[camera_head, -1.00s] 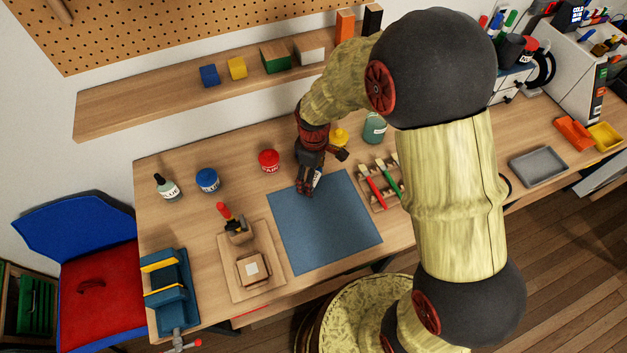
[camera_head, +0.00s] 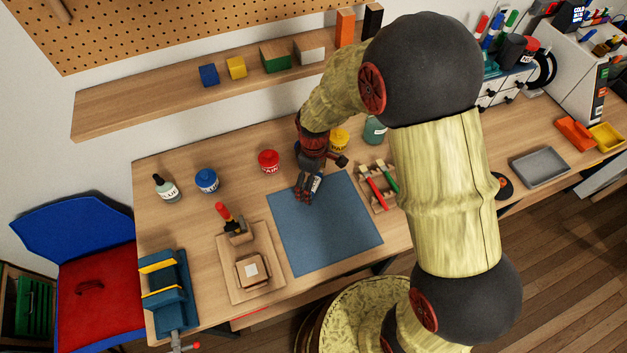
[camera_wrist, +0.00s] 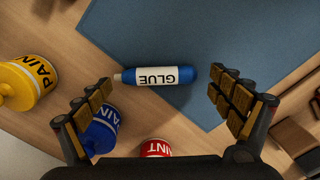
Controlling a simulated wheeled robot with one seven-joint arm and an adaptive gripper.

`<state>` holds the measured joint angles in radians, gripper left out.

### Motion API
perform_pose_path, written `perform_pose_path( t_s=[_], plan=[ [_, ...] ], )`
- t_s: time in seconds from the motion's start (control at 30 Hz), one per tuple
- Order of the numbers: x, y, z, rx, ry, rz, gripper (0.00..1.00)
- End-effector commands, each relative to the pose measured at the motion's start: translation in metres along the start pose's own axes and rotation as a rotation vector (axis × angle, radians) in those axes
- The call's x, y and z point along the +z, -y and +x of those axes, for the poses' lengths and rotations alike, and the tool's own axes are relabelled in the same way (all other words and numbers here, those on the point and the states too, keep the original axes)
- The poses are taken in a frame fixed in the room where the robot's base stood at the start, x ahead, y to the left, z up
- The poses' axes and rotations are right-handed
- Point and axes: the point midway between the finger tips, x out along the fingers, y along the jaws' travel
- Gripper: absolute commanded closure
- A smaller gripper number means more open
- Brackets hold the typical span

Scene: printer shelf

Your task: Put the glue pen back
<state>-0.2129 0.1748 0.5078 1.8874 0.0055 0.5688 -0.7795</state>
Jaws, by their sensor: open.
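The glue pen (camera_wrist: 160,75) is blue and white with a GLUE label. In the wrist view it lies on its side across the edge of the blue mat (camera_wrist: 240,30), its pale tip over bare wood. My gripper (camera_wrist: 160,97) is open, its two fingers to the left and right of the pen, with no contact visible. In the head view my gripper (camera_head: 308,192) is low over the back edge of the mat (camera_head: 328,235). The glue pen (camera_head: 317,182) is partly hidden there by my fingers.
A red paint pot (camera_head: 268,161), a blue pot (camera_head: 207,180) and a yellow pot (camera_head: 340,139) stand behind the mat. A glue bottle (camera_head: 166,188) is at the left. The mat's front is clear.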

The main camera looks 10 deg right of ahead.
Motion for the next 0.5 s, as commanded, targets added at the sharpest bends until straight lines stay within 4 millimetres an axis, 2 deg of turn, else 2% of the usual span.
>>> perform_pose_path(
  t_s=[0.27,0.37,0.5],
  plan=[
    [0.000,0.000,-0.006,0.001,-0.001,0.000,0.07],
    [-0.001,-0.001,-0.019,0.002,-0.002,0.000,0.07],
    [-0.001,-0.001,-0.047,0.003,-0.003,0.000,0.07]
  ],
)
